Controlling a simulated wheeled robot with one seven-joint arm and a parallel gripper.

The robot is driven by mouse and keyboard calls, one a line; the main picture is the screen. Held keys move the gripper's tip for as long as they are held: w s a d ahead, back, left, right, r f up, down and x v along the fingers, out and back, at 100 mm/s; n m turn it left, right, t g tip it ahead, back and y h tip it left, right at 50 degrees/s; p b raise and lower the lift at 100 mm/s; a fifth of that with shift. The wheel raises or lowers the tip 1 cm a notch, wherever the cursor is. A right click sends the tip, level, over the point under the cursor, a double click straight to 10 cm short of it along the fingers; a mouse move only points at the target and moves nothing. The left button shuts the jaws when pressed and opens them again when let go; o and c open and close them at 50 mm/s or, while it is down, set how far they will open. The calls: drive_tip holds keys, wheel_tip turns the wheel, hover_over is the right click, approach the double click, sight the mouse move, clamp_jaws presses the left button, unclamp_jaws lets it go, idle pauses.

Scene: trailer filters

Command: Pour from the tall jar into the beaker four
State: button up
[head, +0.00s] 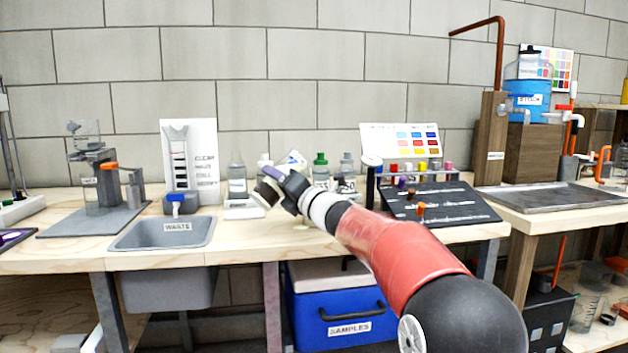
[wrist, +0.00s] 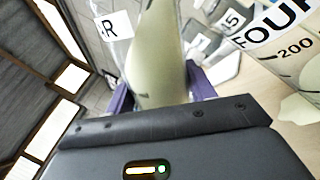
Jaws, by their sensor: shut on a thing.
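My gripper (wrist: 160,90) is shut on the tall jar (wrist: 158,50), with a purple finger on each side of it. The jar shows a pale yellow-green content in the wrist view. Its mouth is out of that view. Beaker four (wrist: 268,22) stands to the right of the jar in the wrist view, clear-walled, marked FOUR and 200. Something pale shows low in it (wrist: 302,108). The two look apart there. In the head view my gripper (head: 272,182) is over the bench. I cannot make out the jar or beaker four clearly there.
Several bottles stand behind my gripper, one green-capped (head: 320,166). A waste sink (head: 165,233) is to the left. A dark sloped board (head: 450,204) with small knobs is to the right. A blue samples cooler (head: 335,305) sits below the bench.

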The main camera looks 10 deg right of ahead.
drive_tip(key=shift+a+r+m, duration=0.15)
drive_tip(key=shift+r+m, duration=0.25)
drive_tip(key=shift+m, duration=0.1)
idle(0.6)
drive_tip(key=shift+s+a+f+m+t, duration=0.1)
drive_tip(key=shift+m+t, duration=0.2)
drive_tip(key=shift+m, duration=0.7)
idle(1.6)
